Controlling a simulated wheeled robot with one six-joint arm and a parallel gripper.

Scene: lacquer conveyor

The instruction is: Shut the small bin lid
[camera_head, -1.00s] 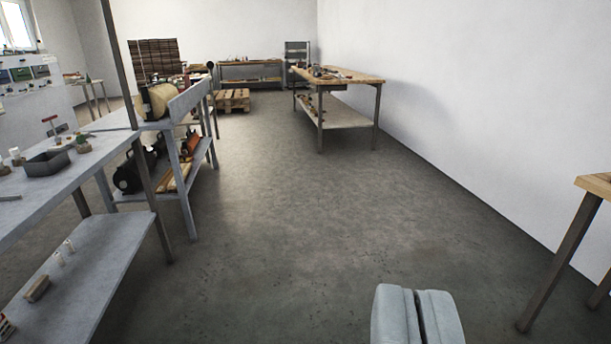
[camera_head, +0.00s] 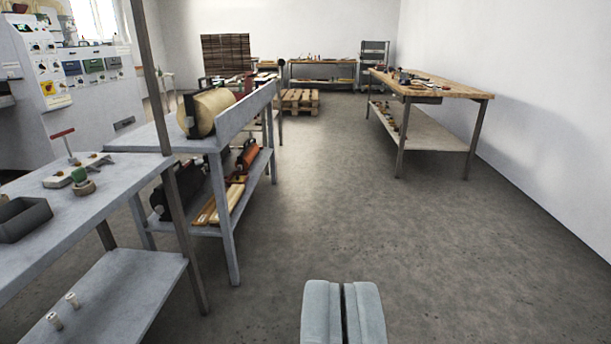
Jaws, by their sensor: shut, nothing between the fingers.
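My gripper (camera_head: 343,312) shows at the bottom middle of the head camera view. Its two pale fingers are together, with only a thin dark seam between them, and it holds nothing. It is over open floor, apart from every table. I cannot make out a small bin with a lid for certain. A grey open tray-like box (camera_head: 22,218) stands on the left bench, and no lid shows on it.
The left grey bench (camera_head: 95,222) and a grey shelf table with a roll (camera_head: 209,110) line the left side. A wooden-topped table (camera_head: 440,87) stands at the right wall. A pallet (camera_head: 298,100) lies at the back. The floor (camera_head: 330,210) between is clear.

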